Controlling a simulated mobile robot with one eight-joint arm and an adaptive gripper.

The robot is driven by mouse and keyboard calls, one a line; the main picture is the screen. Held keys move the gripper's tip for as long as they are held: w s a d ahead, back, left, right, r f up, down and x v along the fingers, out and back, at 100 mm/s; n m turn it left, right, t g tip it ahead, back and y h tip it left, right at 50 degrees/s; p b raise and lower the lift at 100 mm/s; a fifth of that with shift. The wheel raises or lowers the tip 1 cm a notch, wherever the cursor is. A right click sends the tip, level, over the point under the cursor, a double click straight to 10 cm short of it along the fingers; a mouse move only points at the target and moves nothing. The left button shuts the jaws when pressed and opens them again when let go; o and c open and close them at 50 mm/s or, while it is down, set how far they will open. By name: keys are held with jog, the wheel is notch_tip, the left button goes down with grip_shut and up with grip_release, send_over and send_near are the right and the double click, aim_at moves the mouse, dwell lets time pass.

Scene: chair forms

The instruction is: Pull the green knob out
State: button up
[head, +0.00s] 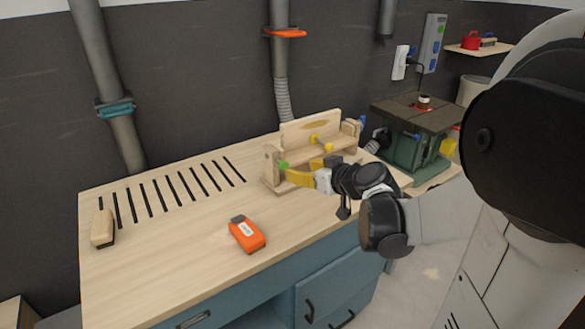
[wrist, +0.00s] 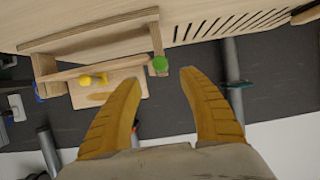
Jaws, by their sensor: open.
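The green knob (head: 283,165) is a small round knob on the left end of a wooden jig (head: 272,172) on the workbench. In the wrist view the green knob (wrist: 160,64) sits at the end of the wooden frame, just beyond my fingertips and nearer the left finger. My gripper (head: 290,176) has yellow fingers and is beside the jig's left end. In the wrist view my gripper (wrist: 172,78) is open, with nothing between its fingers. Whether a finger touches the knob cannot be told.
A yellow knob (head: 327,147) is on the jig, and it also shows in the wrist view (wrist: 94,79). An orange device (head: 247,234) and a wooden brush (head: 103,229) lie on the slotted workbench (head: 180,255). A green machine (head: 415,140) stands at right.

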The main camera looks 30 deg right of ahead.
jog(key=shift+v, duration=1.15)
jog(key=shift+a, duration=0.1)
